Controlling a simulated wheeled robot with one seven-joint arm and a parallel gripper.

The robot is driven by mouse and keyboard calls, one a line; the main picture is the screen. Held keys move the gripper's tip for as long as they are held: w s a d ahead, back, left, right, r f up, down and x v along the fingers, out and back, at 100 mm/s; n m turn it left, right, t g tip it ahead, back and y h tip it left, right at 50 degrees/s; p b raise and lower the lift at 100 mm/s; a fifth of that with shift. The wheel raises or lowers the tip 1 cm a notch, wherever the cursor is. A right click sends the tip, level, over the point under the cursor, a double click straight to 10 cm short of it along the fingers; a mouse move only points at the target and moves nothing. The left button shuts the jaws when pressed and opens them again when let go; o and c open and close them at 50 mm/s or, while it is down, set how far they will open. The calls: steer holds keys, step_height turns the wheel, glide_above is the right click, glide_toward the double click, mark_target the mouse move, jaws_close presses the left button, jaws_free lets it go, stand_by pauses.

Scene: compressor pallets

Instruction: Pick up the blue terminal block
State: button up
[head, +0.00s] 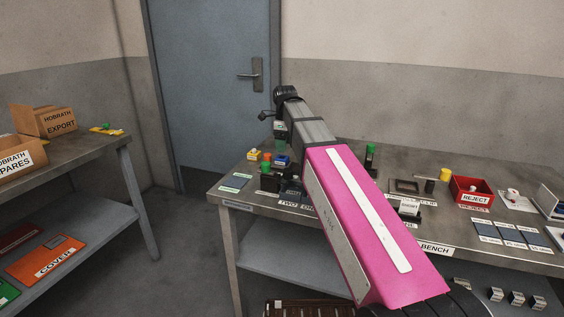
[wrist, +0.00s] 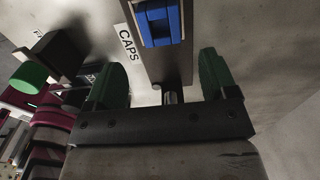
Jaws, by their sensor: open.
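The blue terminal block (wrist: 158,22) lies at the top of the wrist view, on a dark strip beside a label reading CAPS. In the head view a small blue piece (head: 282,160), which looks like the same block, sits near the left end of the bench. My gripper (wrist: 162,72) is open, with its two green fingers wide apart and nothing between them. The block shows past the fingertips, roughly in line with the gap, and looks clear of both fingers. In the head view my gripper (head: 280,139) hangs just above the blue piece.
The bench (head: 432,232) also holds a yellow piece (head: 254,155), a black post with a green top (head: 371,157), and a red REJECT bin (head: 472,190). In the wrist view a black part with a green cap (wrist: 30,77) stands left of my gripper. A second table (head: 82,150) is at left.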

mark_target(284, 157)
steer(key=shift+w+a+f, duration=0.1)
steer(key=shift+f, duration=1.55)
steer(key=shift+w+a+f, duration=0.1)
steer(key=shift+f, duration=1.55)
steer(key=c, duration=1)
